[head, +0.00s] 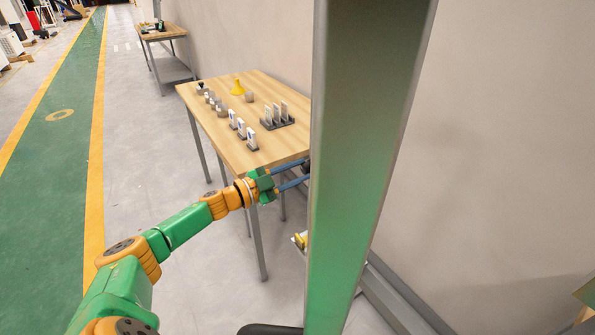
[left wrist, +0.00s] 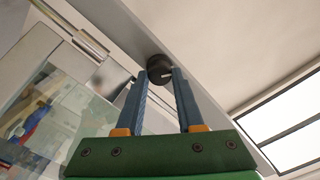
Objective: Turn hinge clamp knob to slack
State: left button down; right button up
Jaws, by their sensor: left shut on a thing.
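The clamp knob (left wrist: 158,66) is a round black knob with a small white mark on its face, mounted on a grey beam (left wrist: 112,32) in the left wrist view. My left gripper (left wrist: 160,78) has its two blue fingers on either side of the knob and is shut on it. In the head view my left gripper (head: 304,173) reaches right to a grey metal post (head: 365,150). There the knob is mostly hidden at the post's left edge; only a dark bit shows. The hinge clamp's other parts cannot be made out. My right gripper is not in view.
A wooden table (head: 222,118) with small blocks, upright cards and a yellow funnel-like thing (head: 238,87) stands behind my left gripper. A second table (head: 160,33) is farther back. A wall closes the right side. The green floor lane (head: 60,130) on the left is clear.

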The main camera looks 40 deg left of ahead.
pick_arm(q)
jog(key=c, duration=0.8)
grip_release()
jog(key=shift+a+f, duration=0.1)
jog(key=shift+s+a+f, duration=0.1)
jog(key=shift+s+a, duration=0.05)
jog(key=shift+s, duration=0.2)
jog(key=shift+b+v, duration=0.35)
jog(key=shift+v, duration=2.75)
